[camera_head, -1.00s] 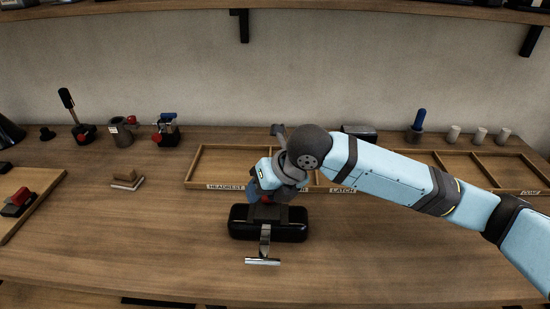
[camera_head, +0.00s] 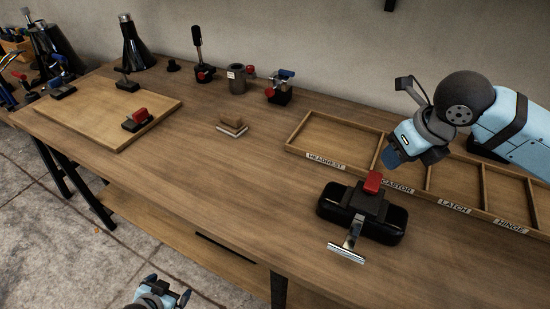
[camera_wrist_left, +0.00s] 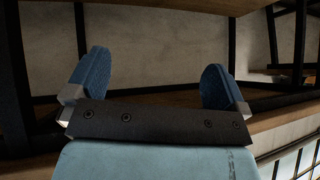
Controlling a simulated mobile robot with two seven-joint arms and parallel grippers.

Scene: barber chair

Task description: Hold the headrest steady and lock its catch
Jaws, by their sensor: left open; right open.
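The headrest (camera_head: 335,205) is a black padded block lying on the bench, with a chrome stem (camera_head: 347,247) pointing toward the front edge. Its red catch (camera_head: 373,182) stands up at the back of the dark bracket on top. My right gripper (camera_head: 392,157) is open, above and behind the catch, apart from it; its fingers are partly hidden. My left gripper (camera_head: 163,294) is low at the bottom edge, in front of the bench and far from the headrest. In the left wrist view its two blue fingers (camera_wrist_left: 155,82) are spread with nothing between them.
A divided wooden tray (camera_head: 335,142) with labelled compartments lies behind the headrest. The bench front centre is clear.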

